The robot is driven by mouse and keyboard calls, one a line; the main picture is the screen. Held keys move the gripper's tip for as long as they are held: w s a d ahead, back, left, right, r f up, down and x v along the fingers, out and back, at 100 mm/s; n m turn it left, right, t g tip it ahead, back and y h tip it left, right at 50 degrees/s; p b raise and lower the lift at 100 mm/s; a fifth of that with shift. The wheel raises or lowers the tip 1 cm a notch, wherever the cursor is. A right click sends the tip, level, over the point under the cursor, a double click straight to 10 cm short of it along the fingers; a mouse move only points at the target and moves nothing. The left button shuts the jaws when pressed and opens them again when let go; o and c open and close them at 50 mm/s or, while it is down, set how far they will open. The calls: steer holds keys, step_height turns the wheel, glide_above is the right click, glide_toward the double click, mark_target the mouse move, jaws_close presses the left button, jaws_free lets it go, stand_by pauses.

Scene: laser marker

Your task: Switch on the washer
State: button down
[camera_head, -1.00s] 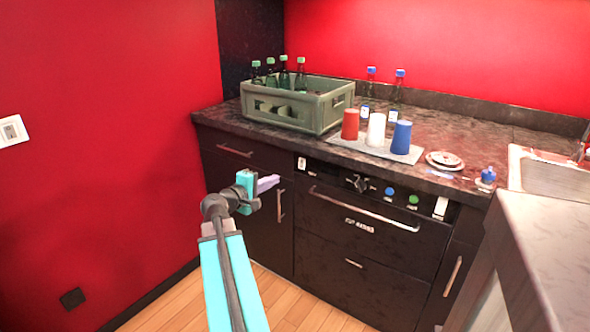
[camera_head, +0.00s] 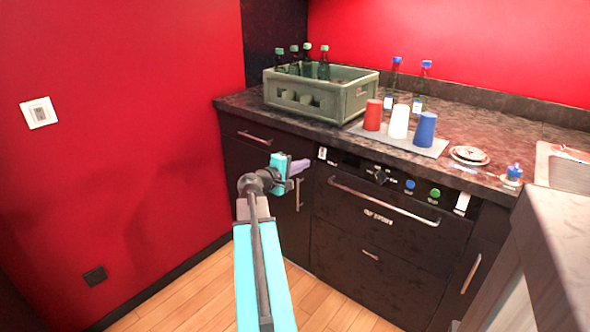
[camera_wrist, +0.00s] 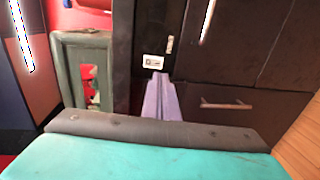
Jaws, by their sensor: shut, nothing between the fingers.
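The washer (camera_head: 347,218) is a dark front built in under the counter, with a long metal handle. Its top strip carries a small white plate (camera_head: 322,153) at the left end, a black knob (camera_head: 377,175), a blue button (camera_head: 410,184) and a green button (camera_head: 435,193). My gripper (camera_head: 305,164), with purple fingers, is shut and empty, just left of and slightly below the white plate in the head view. In the wrist view the shut fingers (camera_wrist: 160,82) point toward a small white plate (camera_wrist: 153,60). I cannot tell whether they touch anything.
A green bottle crate (camera_head: 357,101), red, white and blue cups on a tray (camera_head: 438,148), and plates (camera_head: 468,155) stand on the counter. A white wall switch (camera_head: 39,113) is on the red wall. A pale counter (camera_head: 565,240) juts in at right.

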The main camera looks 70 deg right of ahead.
mark_target(321, 157)
steer(key=shift+x, duration=4.1)
steer(key=shift+s+d+f+b, duration=0.2)
steer(key=shift+s+b, duration=0.05)
steer(key=shift+b, duration=0.7)
steer(key=shift+w+a+r, duration=0.1)
steer(key=shift+w+r, duration=0.05)
steer(key=shift+w, duration=0.15)
steer(key=shift+a, duration=0.1)
